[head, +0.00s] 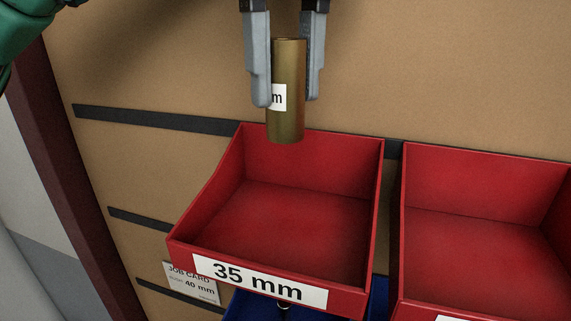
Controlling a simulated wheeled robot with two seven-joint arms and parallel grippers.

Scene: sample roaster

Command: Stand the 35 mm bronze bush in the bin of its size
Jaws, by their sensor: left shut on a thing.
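My left gripper (286,85) comes in from the top and is shut on a bronze bush (289,120). The bush is an upright cylinder with a white label (278,98) partly hidden by a finger; only an "m" shows. It hangs over the back edge of a red bin (348,291), apart from the bin floor. The bin's front label (258,281) reads "35 mm". The bin looks empty. My right gripper is not in view.
Another red bin (402,240) stands to the right, its label cut off. A blue bin (378,298) is below. A job card (190,282) reading "40 mm" hangs at the lower left. Dark rails (150,119) cross the brown back panel (170,60).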

